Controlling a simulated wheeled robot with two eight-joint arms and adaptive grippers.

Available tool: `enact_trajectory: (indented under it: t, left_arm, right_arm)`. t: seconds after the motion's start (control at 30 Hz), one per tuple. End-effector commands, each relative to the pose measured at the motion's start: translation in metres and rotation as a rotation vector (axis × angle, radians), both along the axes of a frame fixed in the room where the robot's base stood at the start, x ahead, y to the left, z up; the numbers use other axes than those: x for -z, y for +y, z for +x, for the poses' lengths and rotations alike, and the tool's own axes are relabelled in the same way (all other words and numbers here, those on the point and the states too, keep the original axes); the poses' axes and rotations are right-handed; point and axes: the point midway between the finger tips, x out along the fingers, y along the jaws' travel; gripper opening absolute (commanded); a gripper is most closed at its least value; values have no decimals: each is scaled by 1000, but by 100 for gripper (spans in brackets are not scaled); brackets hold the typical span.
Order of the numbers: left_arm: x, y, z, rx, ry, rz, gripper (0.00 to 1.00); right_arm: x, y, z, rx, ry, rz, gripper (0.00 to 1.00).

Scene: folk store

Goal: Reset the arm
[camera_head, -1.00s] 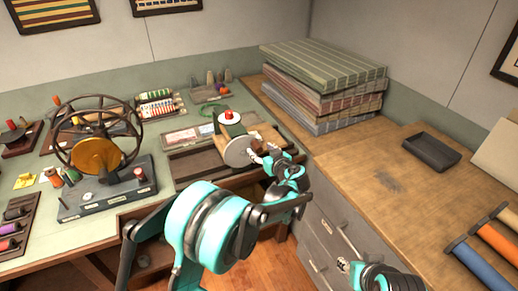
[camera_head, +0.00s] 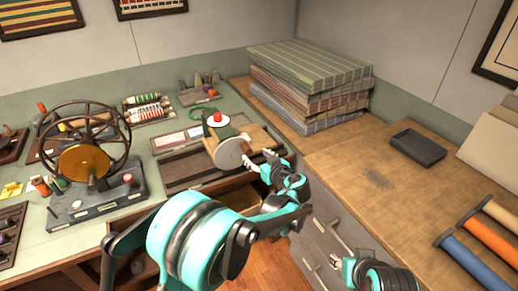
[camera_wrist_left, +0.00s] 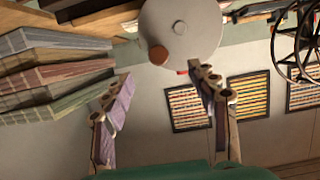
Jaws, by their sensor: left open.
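My left gripper (camera_head: 262,164) is open at the front edge of the left table, just right of a grey disc (camera_head: 229,154). The disc is on the front of a small green device with a red knob (camera_head: 216,118). In the left wrist view, which looks upside down, the two fingers of my left gripper (camera_wrist_left: 163,106) stand wide apart with nothing between their tips. The disc (camera_wrist_left: 180,32) fills the top middle there, beyond the fingers. Part of my right arm shows at the bottom right of the head view; the state of its gripper cannot be made out.
A spoked wheel on a grey base (camera_head: 98,203) stands on the left table. A stack of folded cloth (camera_head: 310,80) lies in the back corner. A dark tray (camera_head: 418,148) and coloured rolls (camera_head: 490,238) lie on the wooden counter (camera_head: 345,160), whose middle is clear.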

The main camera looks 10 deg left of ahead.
Motion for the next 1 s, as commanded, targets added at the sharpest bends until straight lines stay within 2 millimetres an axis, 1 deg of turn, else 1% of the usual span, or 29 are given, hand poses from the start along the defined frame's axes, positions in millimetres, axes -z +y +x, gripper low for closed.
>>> enact_trajectory:
  t: [0.17, 0.27, 0.37, 0.4, 0.47, 0.5, 0.57, 0.6, 0.67, 0.7, 0.77, 0.8, 0.83, 0.9, 1.0]
  left_arm:
    - [-1, 3, -2, -1, 7, 0, 59]
    - [-7, 16, -12, 1, 53, -2, 59]
    - [-15, 40, -35, 13, 146, -9, 59]
    - [-18, 51, -48, 24, 192, -15, 59]
    - [-22, 66, -71, 46, 265, -26, 59]
    - [-23, 76, -87, 65, 310, -34, 59]
    - [-25, 88, -112, 95, 375, -48, 59]
    - [-25, 94, -130, 119, 414, -58, 59]
    - [-24, 102, -156, 159, 467, -75, 59]
    - [-23, 106, -174, 188, 498, -86, 59]
    - [-19, 110, -201, 234, 540, -105, 59]
    - [-17, 112, -219, 266, 564, -117, 59]
    - [-14, 112, -232, 291, 579, -125, 59]
    - [-8, 112, -261, 351, 608, -145, 59]
    - [2, 107, -296, 433, 629, -167, 59]
  right_arm:
    - [0, 0, 0, 0, 0, 0, 40]
    - [0, 0, 0, 0, 0, 0, 40]
    - [0, 0, 0, 0, 0, 0, 40]
    - [0, 0, 0, 0, 0, 0, 40]
    - [0, 0, 0, 0, 0, 0, 40]
    - [0, 0, 0, 0, 0, 0, 40]
    - [0, 0, 0, 0, 0, 0, 40]
    - [0, 0, 0, 0, 0, 0, 40]
    - [0, 0, 0, 0, 0, 0, 40]
    - [0, 0, 0, 0, 0, 0, 40]
    - [0, 0, 0, 0, 0, 0, 40]
    - [0, 0, 0, 0, 0, 0, 40]
    - [0, 0, 0, 0, 0, 0, 40]
    - [0, 0, 0, 0, 0, 0, 40]
    - [0, 0, 0, 0, 0, 0, 40]
